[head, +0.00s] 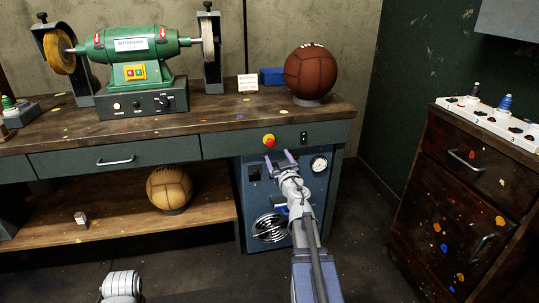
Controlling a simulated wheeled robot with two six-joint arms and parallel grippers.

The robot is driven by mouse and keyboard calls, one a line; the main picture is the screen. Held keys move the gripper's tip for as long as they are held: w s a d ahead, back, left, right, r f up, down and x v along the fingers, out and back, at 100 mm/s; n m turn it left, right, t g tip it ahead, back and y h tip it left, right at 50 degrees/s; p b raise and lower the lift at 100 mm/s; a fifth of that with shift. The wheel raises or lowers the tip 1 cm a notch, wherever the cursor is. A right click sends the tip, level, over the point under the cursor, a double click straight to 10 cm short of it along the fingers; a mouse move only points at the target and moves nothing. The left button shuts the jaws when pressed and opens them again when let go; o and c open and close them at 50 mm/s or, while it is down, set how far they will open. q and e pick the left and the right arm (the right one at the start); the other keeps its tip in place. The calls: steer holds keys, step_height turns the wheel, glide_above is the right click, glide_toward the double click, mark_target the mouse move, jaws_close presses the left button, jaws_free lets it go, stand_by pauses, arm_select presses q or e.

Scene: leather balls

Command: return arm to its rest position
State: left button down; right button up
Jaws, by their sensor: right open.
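My right gripper (280,160) is open and empty. It is raised in front of the blue cabinet below the bench, just under the red and yellow button. A brown leather ball (311,72) rests on a small stand on the right part of the bench top. A tan leather ball (169,188) sits on the wooden shelf under the bench. Both balls are apart from my right gripper. A piece of my left arm shows at the bottom left; its gripper is not in the picture.
A green bench grinder (129,45) stands on the workbench (225,114). A small white card (248,83) and a blue box (272,76) are beside the brown ball. A paint-stained drawer cabinet (455,195) stands at the right, with a white holder (486,118) on it. Floor between is clear.

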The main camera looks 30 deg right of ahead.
steer(key=shift+a, duration=0.15)
steer(key=s+a+f+g, duration=0.25)
steer(key=a+f, duration=0.25)
steer(key=a, duration=0.4)
steer(key=s+a+f+m+g, duration=0.1)
steer(key=s+a+f+g, duration=0.1)
steer(key=a+f+g, duration=0.45)
steer(key=s+a+f+g, duration=0.15)
steer(key=a+f, duration=0.25)
steer(key=a, duration=0.6)
steer(key=s+a+f+n+g+y+p, duration=0.1)
steer(key=s+a+f+n+g+y, duration=0.15)
steer(key=s+a, duration=0.65)
steer(key=s+a+f+n+g+y, duration=0.2)
steer(key=s+a+f+n+g, duration=0.15)
steer(key=s+a, duration=0.5)
step_height(320, 180, up, 39)
steer(key=p, duration=3.8)
steer(key=shift+a+g, duration=0.35)
steer(key=shift+a, duration=0.05)
